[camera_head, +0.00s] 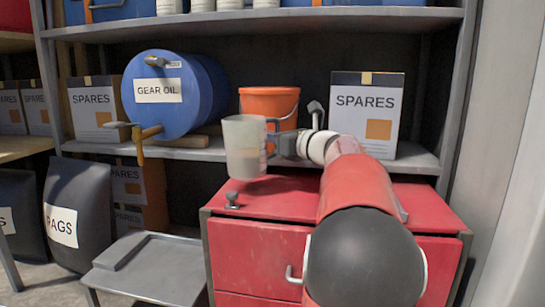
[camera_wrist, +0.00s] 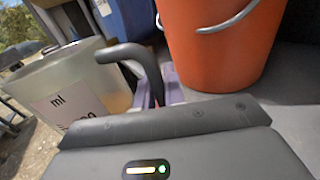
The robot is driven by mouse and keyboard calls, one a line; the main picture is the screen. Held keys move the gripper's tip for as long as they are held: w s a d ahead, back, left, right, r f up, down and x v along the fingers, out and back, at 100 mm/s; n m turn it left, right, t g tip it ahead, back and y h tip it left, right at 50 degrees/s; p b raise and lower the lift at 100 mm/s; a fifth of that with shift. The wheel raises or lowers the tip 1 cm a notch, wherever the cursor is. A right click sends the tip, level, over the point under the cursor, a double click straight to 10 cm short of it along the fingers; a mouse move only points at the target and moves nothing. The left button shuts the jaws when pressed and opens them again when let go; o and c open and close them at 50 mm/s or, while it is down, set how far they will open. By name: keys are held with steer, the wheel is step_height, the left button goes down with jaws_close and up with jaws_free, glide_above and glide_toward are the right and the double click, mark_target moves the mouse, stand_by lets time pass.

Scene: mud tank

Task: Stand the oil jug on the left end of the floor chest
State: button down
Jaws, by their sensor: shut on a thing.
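The oil jug (camera_head: 245,146) is a translucent, pale measuring jug with some liquid in its lower part. It looks upright in the head view, in front of the shelf and over the back left part of the red floor chest (camera_head: 270,200). A gap under it is hard to judge there. In the wrist view the jug (camera_wrist: 62,85) shows its label marked "ml" and its dark handle, with ground far below. My gripper (camera_head: 279,143) is shut on the handle side of the jug. The fingertips are mostly hidden.
A small grey fitting (camera_head: 232,200) stands on the chest's left end. An orange bucket (camera_head: 268,101), a blue gear oil drum (camera_head: 180,110) and a spares box (camera_head: 366,120) stand on the shelf behind. A grey tray table (camera_head: 150,270) stands left of the chest.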

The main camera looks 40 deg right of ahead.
steer(key=shift+f+b, duration=0.4)
steer(key=shift+f, duration=1.75)
steer(key=c, duration=1.5)
jaws_free()
steer(key=shift+f, duration=0.1)
steer(key=shift+s, duration=0.1)
steer(key=s, duration=0.4)
steer(key=s+d, duration=0.1)
steer(key=s, duration=0.3)
steer(key=s+b, duration=0.1)
steer(key=s, duration=0.2)
steer(key=shift+s+d, duration=0.25)
steer(key=shift+s, duration=0.15)
steer(key=shift+a, duration=0.15)
